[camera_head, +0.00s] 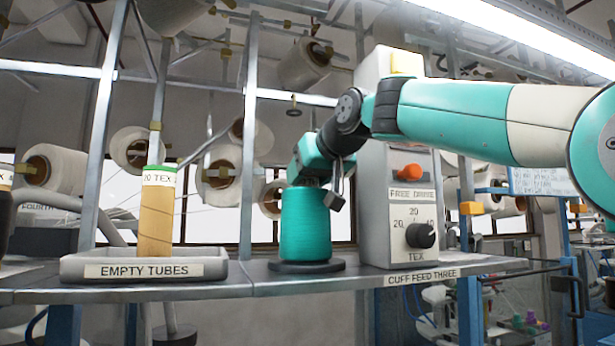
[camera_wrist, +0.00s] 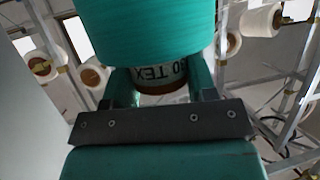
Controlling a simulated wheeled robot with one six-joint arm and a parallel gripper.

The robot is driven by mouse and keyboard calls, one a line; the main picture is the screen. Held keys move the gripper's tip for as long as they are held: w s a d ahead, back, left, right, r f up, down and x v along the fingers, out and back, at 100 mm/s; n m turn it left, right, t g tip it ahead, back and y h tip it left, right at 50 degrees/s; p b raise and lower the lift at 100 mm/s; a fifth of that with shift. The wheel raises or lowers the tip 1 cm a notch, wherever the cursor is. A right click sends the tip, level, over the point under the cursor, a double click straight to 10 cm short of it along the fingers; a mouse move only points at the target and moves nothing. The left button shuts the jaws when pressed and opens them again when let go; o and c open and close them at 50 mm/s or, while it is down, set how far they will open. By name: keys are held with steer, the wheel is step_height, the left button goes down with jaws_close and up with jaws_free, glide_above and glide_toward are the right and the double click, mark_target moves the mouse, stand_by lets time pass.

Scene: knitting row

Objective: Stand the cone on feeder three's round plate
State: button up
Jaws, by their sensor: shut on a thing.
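The teal cone (camera_head: 306,225) is upright over the dark round plate (camera_head: 288,267) on the shelf marked "CUFF FEED THREE". Its lower edge looks to meet the plate; I cannot tell if it bears fully on it. My gripper (camera_head: 312,180) is above the cone, shut on its tube end. In the wrist view the cone (camera_wrist: 150,30) fills the top. Its tube end, with an upside-down "TEX" label (camera_wrist: 160,72), sits between the fingers of my gripper (camera_wrist: 160,82). The cone's underside is hidden.
A grey control box (camera_head: 400,215) with an orange knob and a black dial stands close right of the plate. On the left, an "EMPTY TUBES" tray (camera_head: 205,268) holds an upright brown tube (camera_head: 156,220). Metal posts (camera_head: 248,150) and white yarn cones stand behind.

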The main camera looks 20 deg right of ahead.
steer(key=shift+f, duration=0.15)
steer(key=o, duration=1.4)
steer(key=shift+s+r, duration=0.15)
steer(key=shift+r, duration=0.1)
steer(key=b+v, duration=0.3)
steer(key=v, duration=0.8)
steer(key=shift+s+r+b, duration=0.2)
steer(key=shift+s+b, duration=0.1)
steer(key=shift+b, duration=0.1)
steer(key=shift+d, duration=0.15)
